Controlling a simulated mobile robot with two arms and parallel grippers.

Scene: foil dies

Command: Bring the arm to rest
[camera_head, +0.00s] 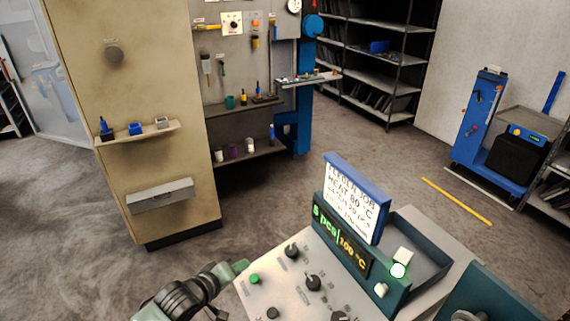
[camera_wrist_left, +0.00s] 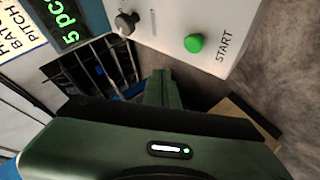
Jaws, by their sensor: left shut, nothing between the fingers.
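My left arm comes in from the bottom left of the head view. Its green gripper (camera_head: 240,266) is shut and empty, beside the left edge of the control panel (camera_head: 262,289). In the left wrist view the closed fingers (camera_wrist_left: 161,78) point toward the panel's side, with the green START button (camera_wrist_left: 194,43) above and to the right of them. The green button (camera_head: 254,279) also shows in the head view, close to the fingertips. I cannot tell whether the fingers touch the panel. My right gripper is not in view.
The panel has several black knobs (camera_head: 313,283), a display (camera_head: 341,245) reading 5 pcs and 100 °C, and a blue-framed job sign (camera_head: 352,196). A beige cabinet (camera_head: 130,80) stands back left. A blue cart (camera_head: 485,130) is at the right. Open floor (camera_head: 60,220) lies left.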

